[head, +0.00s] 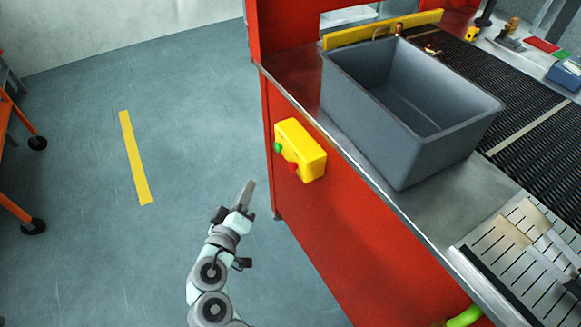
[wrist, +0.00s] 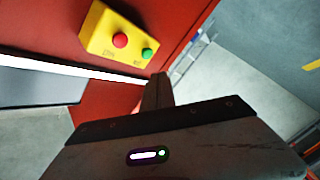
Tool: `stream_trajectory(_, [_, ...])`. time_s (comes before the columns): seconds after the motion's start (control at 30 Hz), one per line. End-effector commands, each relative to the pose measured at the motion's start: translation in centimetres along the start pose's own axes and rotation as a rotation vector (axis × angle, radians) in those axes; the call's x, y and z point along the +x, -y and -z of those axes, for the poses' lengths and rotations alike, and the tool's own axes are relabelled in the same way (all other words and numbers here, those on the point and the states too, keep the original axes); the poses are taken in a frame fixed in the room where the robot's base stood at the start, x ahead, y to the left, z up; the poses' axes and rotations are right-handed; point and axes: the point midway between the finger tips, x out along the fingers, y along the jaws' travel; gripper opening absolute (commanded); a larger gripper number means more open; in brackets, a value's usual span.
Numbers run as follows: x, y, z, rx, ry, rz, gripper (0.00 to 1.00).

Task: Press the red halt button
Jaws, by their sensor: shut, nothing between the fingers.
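A yellow button box (head: 302,150) is mounted on the red side panel of the belt stand, below the metal edge. The red halt button (head: 293,168) is on its face, with a green button (head: 278,148) beside it. In the wrist view the box (wrist: 108,36) is at the upper left, with the red button (wrist: 120,40) left of the green one (wrist: 147,54). My gripper (head: 249,187) is shut and empty, in front of the panel and apart from the box, to its lower left in the head view. Its shut fingers (wrist: 158,88) show below the buttons in the wrist view.
A grey bin (head: 400,150) stands on the metal ledge above the box. A black mesh belt (head: 450,65) runs behind it. A slotted tray (head: 510,262) sits at lower right. Open floor with a yellow stripe (head: 134,158) lies left; an orange cart (head: 12,150) is at far left.

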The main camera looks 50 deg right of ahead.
Motion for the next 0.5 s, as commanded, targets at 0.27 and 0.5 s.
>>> stream_trajectory(0.27, [2.0, -1.8, -1.4, -0.001, 0.003, -0.001, 0.00])
stream_trajectory(0.5, [4.4, -3.4, -3.2, -0.002, 0.002, 0.000, 0.00])
